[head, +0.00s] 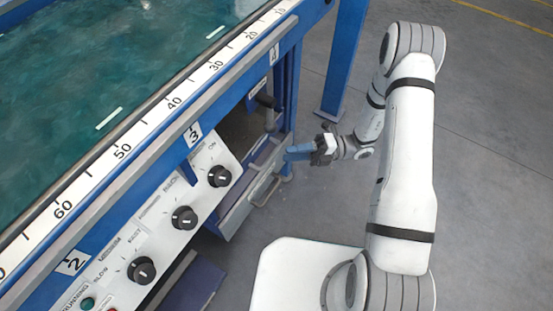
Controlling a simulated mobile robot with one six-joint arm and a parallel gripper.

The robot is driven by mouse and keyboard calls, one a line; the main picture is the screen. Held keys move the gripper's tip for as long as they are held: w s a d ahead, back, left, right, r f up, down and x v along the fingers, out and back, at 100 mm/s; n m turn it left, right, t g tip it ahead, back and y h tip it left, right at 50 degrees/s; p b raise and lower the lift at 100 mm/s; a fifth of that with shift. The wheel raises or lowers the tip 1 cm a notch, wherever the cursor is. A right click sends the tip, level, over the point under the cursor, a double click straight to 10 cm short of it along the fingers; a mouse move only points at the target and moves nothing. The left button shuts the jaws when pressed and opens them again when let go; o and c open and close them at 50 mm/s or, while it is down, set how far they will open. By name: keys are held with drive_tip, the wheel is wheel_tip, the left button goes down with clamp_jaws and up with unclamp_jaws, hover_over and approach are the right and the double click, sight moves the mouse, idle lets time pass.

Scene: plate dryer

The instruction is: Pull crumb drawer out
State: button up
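The crumb drawer (240,212) appears to be the light grey front low in the blue machine, below and right of the knob panel. A metal bar handle (269,189) sticks out from it. My gripper (290,153) reaches left towards the machine, with its blue fingers above and right of the handle in the picture. The gripper appears apart from the handle. The fingers are small and seen from the side, so any gap between them is unclear. I cannot see how far the drawer sits in or out.
A sloped white panel (160,225) with black knobs sits left of the drawer. A black lever grip (266,101) juts out above it. A blue leg (345,55) stands behind. A dark purple-blue box-like part (192,286) is low at the front. Grey floor (490,170) is clear on the right.

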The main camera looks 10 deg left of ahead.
sight(272, 155)
drive_tip(key=b+x, duration=0.2)
drive_tip(key=x, duration=0.4)
drive_tip(key=shift+s+a+r, duration=0.1)
drive_tip(key=shift+s+a, duration=0.05)
drive_tip(key=shift+a, duration=0.05)
clamp_jaws()
